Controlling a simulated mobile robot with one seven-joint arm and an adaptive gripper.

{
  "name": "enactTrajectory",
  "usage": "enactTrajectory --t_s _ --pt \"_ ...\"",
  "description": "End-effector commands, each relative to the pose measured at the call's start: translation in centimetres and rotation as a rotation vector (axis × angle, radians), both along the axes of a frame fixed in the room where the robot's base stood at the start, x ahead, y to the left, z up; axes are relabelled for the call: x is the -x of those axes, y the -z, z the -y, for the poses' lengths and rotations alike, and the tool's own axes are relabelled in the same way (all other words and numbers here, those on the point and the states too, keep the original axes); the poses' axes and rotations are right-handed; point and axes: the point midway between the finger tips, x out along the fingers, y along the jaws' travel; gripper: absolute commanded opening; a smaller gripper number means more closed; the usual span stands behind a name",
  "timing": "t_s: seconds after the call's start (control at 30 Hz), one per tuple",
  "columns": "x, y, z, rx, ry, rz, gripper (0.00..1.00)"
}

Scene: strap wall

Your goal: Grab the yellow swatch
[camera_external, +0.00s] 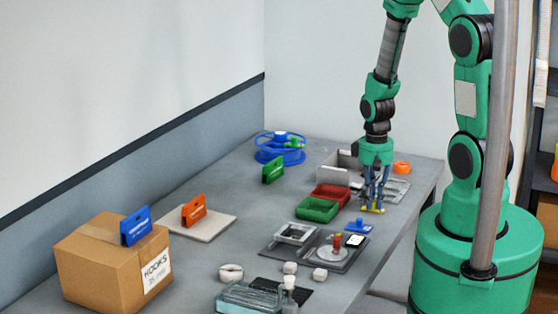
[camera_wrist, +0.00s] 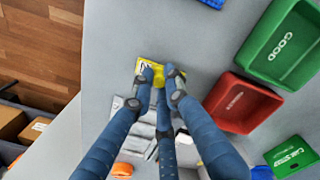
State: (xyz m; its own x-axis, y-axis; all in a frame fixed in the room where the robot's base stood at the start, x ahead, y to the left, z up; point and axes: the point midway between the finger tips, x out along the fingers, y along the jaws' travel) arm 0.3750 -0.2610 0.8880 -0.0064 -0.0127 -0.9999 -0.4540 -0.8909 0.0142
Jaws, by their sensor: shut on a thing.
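The yellow swatch (camera_external: 374,210) is at the tips of my gripper (camera_external: 373,201), near the right edge of the grey table. My gripper points down and is shut on it. In the wrist view the yellow swatch (camera_wrist: 149,68) shows behind the fingertips of my gripper (camera_wrist: 160,80), which hide part of it. Whether the swatch touches the tabletop is hard to tell.
A green tray (camera_external: 317,209) and a red tray (camera_external: 330,193) stand left of my gripper; the green one reads GOOD in the wrist view (camera_wrist: 285,45). A small blue piece (camera_external: 358,226) lies nearer the camera. An orange ring (camera_external: 401,168) lies behind.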

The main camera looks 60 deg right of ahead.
Motion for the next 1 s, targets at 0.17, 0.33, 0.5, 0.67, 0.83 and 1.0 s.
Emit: enactTrajectory --t_s 0.17,0.33,0.5,0.67,0.83,1.0 --pt "0.0 0.0 0.0 0.000 0.000 0.000 0.00" --pt "0.0 -0.3 0.0 0.000 0.000 0.001 0.00" --pt "-0.1 -1.3 0.0 0.001 0.000 0.002 0.00" --pt "-0.1 -3.2 0.1 0.002 0.000 0.002 0.00" --pt "1.9 -3.9 -1.3 0.000 0.000 0.000 0.00" --pt "4.7 -4.2 -3.3 0.000 0.000 0.000 0.00"
